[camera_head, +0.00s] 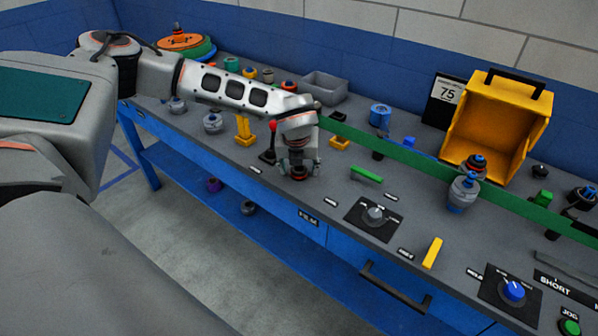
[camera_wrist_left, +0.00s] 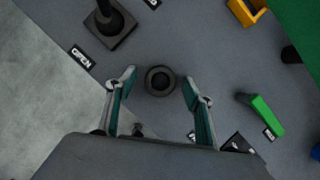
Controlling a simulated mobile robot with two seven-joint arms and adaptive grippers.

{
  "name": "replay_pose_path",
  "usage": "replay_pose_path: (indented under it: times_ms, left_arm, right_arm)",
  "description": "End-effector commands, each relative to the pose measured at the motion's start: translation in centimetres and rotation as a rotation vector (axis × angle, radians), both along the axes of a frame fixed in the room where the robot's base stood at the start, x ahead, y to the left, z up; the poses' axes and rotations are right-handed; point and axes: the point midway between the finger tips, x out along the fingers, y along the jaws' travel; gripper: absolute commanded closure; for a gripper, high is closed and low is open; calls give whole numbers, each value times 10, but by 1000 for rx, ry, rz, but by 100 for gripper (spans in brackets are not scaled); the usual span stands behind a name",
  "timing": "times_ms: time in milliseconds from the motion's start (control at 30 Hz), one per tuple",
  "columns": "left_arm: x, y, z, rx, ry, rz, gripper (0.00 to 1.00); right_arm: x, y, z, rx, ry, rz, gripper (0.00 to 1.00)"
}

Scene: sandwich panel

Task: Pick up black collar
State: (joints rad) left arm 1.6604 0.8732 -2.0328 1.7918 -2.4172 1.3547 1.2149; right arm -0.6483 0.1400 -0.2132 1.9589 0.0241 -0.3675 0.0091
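The black collar (camera_wrist_left: 161,80) is a round dark ring with a hole in its middle, lying on the grey bench top in the left wrist view. My left gripper (camera_wrist_left: 158,84) is open, with one finger on each side of the collar and a visible gap to it. In the head view my left gripper (camera_head: 298,168) points down over the bench near its front edge and largely hides the collar. The wrist view does not show how high the fingertips are above the bench. My right gripper is not in view.
A black lever base (camera_wrist_left: 108,25) by the OPEN label and a green bar (camera_wrist_left: 262,115) flank the spot. A knob panel (camera_head: 373,217), a green rail (camera_head: 400,153) and a yellow bin (camera_head: 497,125) are to the right. The bench's front edge is close.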

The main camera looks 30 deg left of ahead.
Motion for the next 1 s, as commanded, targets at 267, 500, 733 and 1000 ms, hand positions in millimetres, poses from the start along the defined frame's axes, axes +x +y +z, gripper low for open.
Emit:
replay_pose_path:
  times_ms: [267, 500, 733, 1000]
  left_arm:
    - [0, 0, 1, 0, 0, 1, 90]
    - [0, 0, 2, -1, -2, 1, 90]
    - [1, 0, 18, -2, -3, 1, 90]
    - [2, 0, 76, -3, -7, 1, 90]
  right_arm:
    - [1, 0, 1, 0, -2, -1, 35]
    - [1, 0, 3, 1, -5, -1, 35]
    - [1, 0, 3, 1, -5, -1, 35]
    - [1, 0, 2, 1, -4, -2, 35]
